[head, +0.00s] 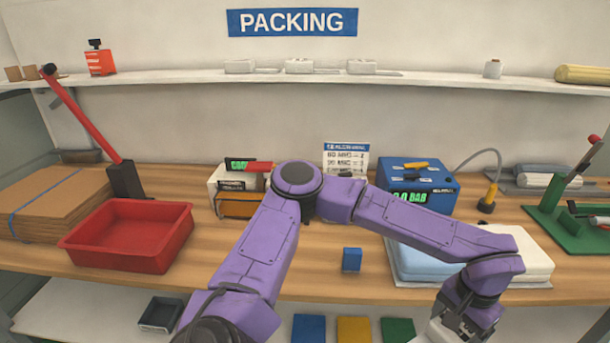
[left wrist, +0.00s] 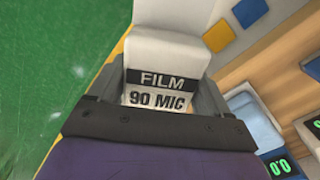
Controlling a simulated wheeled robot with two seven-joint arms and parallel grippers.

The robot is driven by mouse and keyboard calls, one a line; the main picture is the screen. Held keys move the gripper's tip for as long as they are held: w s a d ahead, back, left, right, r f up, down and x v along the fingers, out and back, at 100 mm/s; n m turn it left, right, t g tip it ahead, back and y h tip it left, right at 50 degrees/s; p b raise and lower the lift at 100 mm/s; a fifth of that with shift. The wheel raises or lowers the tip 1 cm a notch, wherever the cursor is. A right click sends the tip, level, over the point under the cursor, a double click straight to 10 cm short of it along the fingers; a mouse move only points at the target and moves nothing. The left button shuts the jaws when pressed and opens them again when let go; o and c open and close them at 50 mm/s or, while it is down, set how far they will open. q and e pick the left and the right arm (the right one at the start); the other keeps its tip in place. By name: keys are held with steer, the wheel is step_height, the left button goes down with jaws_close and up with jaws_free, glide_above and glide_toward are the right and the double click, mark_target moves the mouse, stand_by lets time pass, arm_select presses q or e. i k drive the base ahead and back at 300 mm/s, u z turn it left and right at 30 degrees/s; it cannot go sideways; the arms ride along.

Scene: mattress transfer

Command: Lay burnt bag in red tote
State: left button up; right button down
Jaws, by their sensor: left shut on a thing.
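The red tote (head: 112,257) sits on the left of the wooden bench and looks empty. My left gripper (head: 460,325) is at the lower right of the head view, in front of the bench edge, far to the right of the tote. In the left wrist view the left gripper (left wrist: 160,92) is shut on a white block-like thing (left wrist: 160,58) lettered FILM 90 MIC. Part of this white thing also shows at the bottom of the head view (head: 432,331). I see no burn mark and cannot identify a burnt bag. My right gripper is not in view.
Flat cardboard (head: 50,205) lies left of the tote. A small blue block (head: 352,260), a blue box with a display (head: 425,190) and a white-and-blue pad (head: 425,265) stand along the bench. A green press (head: 565,232) is at far right. The bench between tote and blue block has free room.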

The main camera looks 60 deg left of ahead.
mark_target(137, 243)
steer(key=z, duration=0.8)
steer(key=k, duration=2.35)
steer(key=u, duration=1.65)
steer(key=i, duration=1)
steer(key=u, duration=0.05)
